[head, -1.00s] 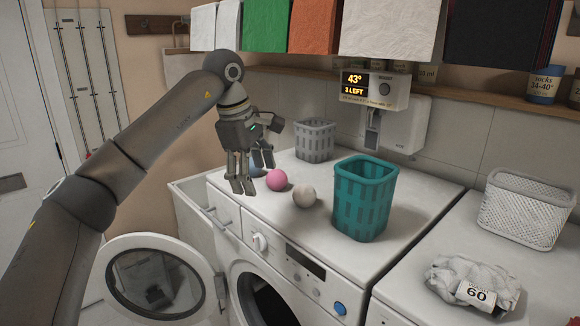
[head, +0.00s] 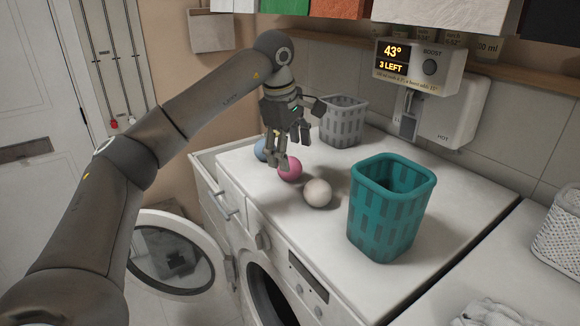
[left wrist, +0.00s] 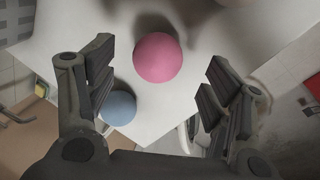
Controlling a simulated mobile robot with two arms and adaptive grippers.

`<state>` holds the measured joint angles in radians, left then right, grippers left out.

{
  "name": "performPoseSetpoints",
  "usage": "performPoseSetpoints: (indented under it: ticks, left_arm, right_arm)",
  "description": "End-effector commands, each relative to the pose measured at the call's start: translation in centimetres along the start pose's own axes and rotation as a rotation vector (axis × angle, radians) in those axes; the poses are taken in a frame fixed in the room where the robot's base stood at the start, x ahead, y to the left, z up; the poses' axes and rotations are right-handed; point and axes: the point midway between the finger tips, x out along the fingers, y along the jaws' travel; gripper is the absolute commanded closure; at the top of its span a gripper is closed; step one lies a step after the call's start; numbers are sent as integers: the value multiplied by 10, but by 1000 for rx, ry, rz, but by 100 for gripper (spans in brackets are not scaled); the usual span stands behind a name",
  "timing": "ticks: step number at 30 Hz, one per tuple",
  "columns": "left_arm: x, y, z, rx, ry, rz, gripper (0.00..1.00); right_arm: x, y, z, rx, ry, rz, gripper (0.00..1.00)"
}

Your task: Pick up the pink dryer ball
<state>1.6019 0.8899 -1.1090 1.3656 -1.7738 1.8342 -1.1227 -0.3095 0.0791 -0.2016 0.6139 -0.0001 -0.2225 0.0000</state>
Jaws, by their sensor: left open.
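The pink dryer ball (head: 290,170) sits on the white washer top, between a blue ball (head: 261,150) and a cream ball (head: 318,193). My left gripper (head: 282,158) is open and empty above the pink ball and partly covers it in the head view. In the left wrist view the pink ball (left wrist: 158,58) lies ahead of the space between the two open fingers, not touching either. The blue ball (left wrist: 118,108) shows closer to the left finger there. My right gripper is not in view.
A teal basket (head: 390,210) stands right of the balls, and a grey basket (head: 343,122) stands behind them. A dispenser (head: 420,85) hangs on the wall. The washer's round door (head: 172,255) is open in front. The washer top between the teal basket and its right edge is clear.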

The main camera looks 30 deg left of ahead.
Motion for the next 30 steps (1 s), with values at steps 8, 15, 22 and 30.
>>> performPoseSetpoints:
  ticks: [8,15,22,30]
  left_arm:
    - [31,0,-2,0,1,-4,25]
    - [53,0,-1,0,0,0,25]
    - [54,0,-1,0,0,1,32]
    - [53,0,-1,0,0,1,67]
  right_arm:
    - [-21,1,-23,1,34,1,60]
    - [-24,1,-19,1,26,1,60]
    - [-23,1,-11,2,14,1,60]
    - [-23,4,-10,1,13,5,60]
